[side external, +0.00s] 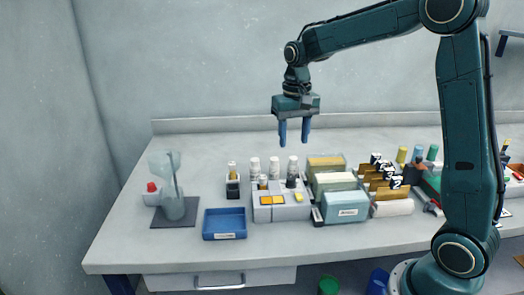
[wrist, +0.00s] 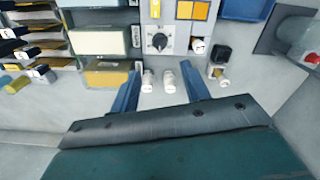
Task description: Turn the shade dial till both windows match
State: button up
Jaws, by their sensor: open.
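The shade dial (wrist: 158,42) is a black knob with a pale pointer line on a white scale plate, on top of a grey box (wrist: 177,31). It also shows as a dark knob in the side view (side external: 292,183).
The front table strip is clear.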

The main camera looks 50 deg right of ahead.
jog(key=shift+r, duration=1)
jog(key=s+a+r+n+t, duration=0.1)
jog(key=s+a+r, duration=0.2)
jog(key=s, duration=0.3)
jog(key=s+a+r+n+t, duration=0.2)
jog(key=s+a, duration=0.1)
jog(key=s, duration=0.3)
jog(key=s+a+f+n+t, duration=0.2)
jog(key=s+a+n, duration=0.1)
jog(key=s, duration=0.8)
jog(key=shift+s+a+t, duration=0.15)
jog(key=shift+s+t, duration=0.05)
jog(key=shift+t, duration=0.1)
jog(key=shift+w, duration=0.1)
